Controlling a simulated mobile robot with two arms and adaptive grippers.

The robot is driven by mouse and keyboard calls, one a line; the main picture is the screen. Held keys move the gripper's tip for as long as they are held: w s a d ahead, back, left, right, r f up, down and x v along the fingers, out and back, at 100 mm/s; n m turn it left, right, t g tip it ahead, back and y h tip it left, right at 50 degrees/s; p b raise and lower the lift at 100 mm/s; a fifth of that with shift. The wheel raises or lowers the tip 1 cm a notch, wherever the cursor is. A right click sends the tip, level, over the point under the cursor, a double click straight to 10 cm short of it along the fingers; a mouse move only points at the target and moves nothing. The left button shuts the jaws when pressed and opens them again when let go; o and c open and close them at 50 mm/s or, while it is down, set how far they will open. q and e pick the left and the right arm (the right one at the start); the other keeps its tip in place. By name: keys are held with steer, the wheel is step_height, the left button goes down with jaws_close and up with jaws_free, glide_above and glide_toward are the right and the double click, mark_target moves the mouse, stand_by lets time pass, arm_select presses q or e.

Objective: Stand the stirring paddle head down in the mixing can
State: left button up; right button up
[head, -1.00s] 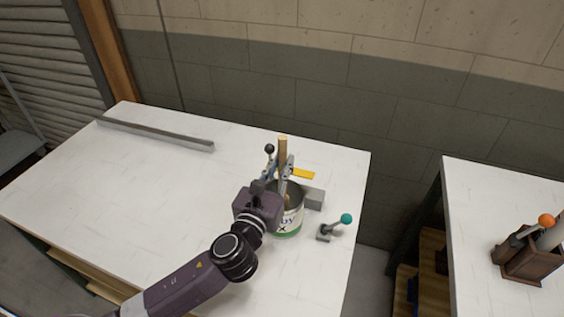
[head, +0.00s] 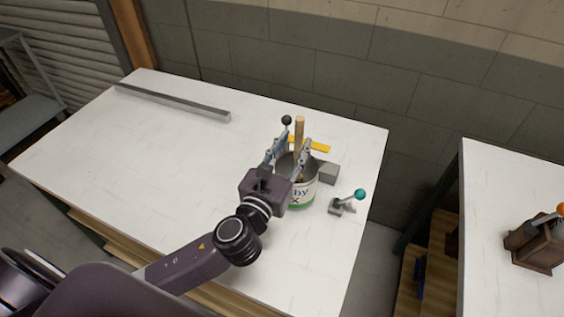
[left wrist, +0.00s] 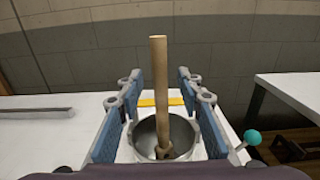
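The stirring paddle's wooden handle (head: 299,134) stands up out of the mixing can (head: 303,193), a metal can with a white and green label. In the left wrist view the paddle (left wrist: 159,95) is nearly upright, its lower end inside the can (left wrist: 182,128). The head's shape is hard to make out there. My left gripper (head: 291,146) is at the can, its fingers spread apart. In the left wrist view the open fingers (left wrist: 158,85) stand on either side of the handle, with clear gaps on both sides. My right gripper is not in view.
A grey block (head: 328,172) and a teal-knobbed lever (head: 350,202) are right of the can. A yellow strip (head: 320,147) and a black knob (head: 286,120) are behind it. A metal bar (head: 172,101) lies at the back left. The table's left and middle are clear.

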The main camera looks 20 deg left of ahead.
arm_select(q)
steer(key=s, duration=0.8)
steer(key=shift+s+a, duration=0.15)
steer(key=shift+s, duration=0.1)
stand_by(0.6)
